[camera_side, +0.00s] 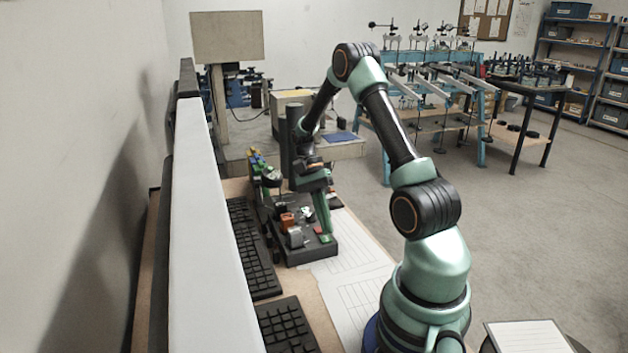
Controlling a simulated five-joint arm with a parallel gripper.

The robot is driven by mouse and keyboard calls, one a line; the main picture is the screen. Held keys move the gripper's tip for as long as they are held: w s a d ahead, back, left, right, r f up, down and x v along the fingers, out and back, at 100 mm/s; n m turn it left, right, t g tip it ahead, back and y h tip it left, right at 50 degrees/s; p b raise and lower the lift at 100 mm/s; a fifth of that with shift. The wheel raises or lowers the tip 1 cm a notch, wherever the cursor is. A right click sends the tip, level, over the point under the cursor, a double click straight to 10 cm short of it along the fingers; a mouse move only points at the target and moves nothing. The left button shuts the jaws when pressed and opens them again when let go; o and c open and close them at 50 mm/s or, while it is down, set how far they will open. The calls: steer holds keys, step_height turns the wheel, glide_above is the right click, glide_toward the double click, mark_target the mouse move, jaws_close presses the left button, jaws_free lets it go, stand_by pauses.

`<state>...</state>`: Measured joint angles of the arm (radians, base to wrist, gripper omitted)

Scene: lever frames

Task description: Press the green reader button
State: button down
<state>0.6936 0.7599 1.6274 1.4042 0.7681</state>
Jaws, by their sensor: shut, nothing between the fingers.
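A dark reader box (318,251) sits on the desk, with small coloured parts on its top. A small green button (326,239) shows on its right side. My gripper (324,231) is shut and empty, pointing down, with its pale green fingers ending right at the green button. The fingertips cover part of that spot. I cannot tell from this view whether they touch the button or stop just above it.
An orange-red block (287,221) and a grey part (295,237) stand on the box left of my fingers. Black keyboards (252,250) lie along the desk's left, beside a pale partition (205,220). Paper sheets (350,262) lie flat in front.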

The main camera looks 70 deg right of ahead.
steer(key=shift+f, duration=0.15)
steer(key=shift+f, duration=0.25)
steer(key=shift+f, duration=0.35)
stand_by(0.6)
stand_by(0.3)
steer(key=shift+r, duration=0.8)
steer(key=shift+r, duration=2.5)
